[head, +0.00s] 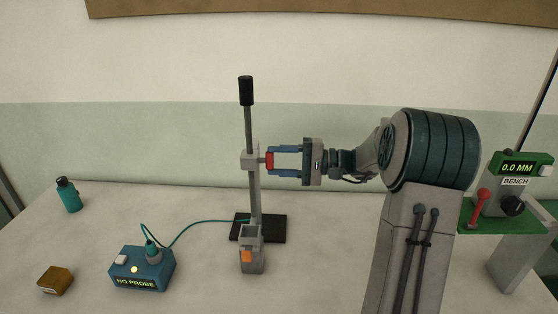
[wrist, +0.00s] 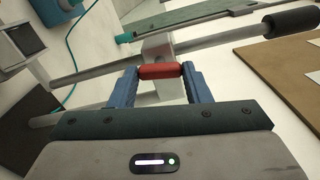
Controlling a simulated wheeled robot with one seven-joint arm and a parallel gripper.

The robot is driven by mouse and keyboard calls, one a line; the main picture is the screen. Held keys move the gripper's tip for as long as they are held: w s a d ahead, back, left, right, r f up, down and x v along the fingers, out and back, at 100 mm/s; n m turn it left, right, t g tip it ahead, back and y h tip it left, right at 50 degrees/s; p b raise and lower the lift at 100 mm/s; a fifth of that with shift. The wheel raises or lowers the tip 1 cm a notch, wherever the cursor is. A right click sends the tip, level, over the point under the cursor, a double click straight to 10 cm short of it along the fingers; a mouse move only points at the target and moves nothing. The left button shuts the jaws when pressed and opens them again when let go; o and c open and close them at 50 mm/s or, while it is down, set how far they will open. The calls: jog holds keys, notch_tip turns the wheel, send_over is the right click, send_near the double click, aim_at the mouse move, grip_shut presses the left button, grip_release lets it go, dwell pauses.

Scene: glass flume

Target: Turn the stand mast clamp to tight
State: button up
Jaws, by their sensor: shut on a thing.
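The stand mast (head: 254,195) rises from a dark base plate (head: 272,229), with a black cylinder (head: 246,90) at the top of its rod. A light grey clamp block (head: 249,160) sits partway up the mast and also shows in the wrist view (wrist: 157,47). The clamp's red handle (head: 269,161) is on its right side; in the wrist view the red handle (wrist: 159,71) lies crosswise between the blue fingers. My gripper (head: 272,161) reaches in from the right and is shut on the red handle. Any tight or loose marking is not readable.
A grey holder (head: 252,255) with an orange patch stands before the mast. A teal box (head: 142,270) reading "NO PROBE" has a cable running to the stand. A brown block (head: 56,281) and teal bottle (head: 68,195) are left. A green "BENCH" unit (head: 520,165) is right.

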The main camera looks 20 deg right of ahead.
jog(key=o, duration=1)
jog(key=b+v, duration=0.3)
jog(key=v, duration=1.1)
